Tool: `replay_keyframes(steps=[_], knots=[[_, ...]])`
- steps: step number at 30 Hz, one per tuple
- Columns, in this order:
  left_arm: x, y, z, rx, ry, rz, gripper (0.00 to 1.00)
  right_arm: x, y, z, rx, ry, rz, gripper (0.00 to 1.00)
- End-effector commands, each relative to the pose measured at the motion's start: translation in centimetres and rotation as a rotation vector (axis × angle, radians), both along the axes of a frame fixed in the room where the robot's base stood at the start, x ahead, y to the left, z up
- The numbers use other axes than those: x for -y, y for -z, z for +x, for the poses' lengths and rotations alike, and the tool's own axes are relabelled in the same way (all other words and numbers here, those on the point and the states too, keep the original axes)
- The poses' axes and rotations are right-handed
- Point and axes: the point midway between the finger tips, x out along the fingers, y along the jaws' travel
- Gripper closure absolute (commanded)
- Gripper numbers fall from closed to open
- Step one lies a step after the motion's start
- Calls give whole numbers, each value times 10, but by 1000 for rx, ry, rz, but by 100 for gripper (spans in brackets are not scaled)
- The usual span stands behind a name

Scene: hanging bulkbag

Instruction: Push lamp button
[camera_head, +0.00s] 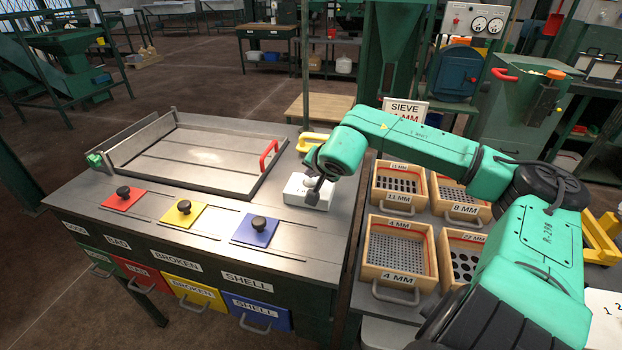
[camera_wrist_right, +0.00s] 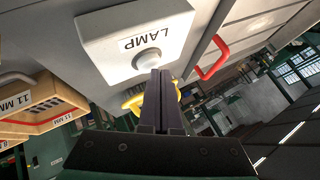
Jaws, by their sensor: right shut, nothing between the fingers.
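The white lamp box (camera_head: 295,189) sits on the grey sorting table, near its right edge. In the wrist view the box (camera_wrist_right: 110,35) carries the word LAMP and a round whitish button (camera_wrist_right: 148,59). My right gripper (camera_head: 314,196) is over the box, pointing down. In the wrist view its shut, empty fingers (camera_wrist_right: 160,74) reach up to just beside the button, with the tips overlapping its edge in the picture. I cannot tell whether they touch it. In the head view the gripper hides the button. My left gripper is not in view.
Red (camera_head: 124,202), yellow (camera_head: 178,219) and blue (camera_head: 248,234) knobbed lids lie to the left. Wooden sieves (camera_head: 400,280) stand at right, under my arm. A yellow handle (camera_head: 311,141) is behind the gripper.

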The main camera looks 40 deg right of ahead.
Motion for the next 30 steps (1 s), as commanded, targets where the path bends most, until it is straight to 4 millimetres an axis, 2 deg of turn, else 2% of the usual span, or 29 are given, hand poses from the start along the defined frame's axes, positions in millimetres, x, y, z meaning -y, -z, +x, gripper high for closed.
replay_keyframes(steps=[5, 17, 30], knots=[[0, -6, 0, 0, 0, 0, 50, 0, -11, 0, 2, 1, -1, 100], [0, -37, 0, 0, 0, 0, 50, 0, -61, 0, 1, 1, -1, 100], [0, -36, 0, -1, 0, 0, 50, 0, -60, 0, 1, -1, 0, 100]])
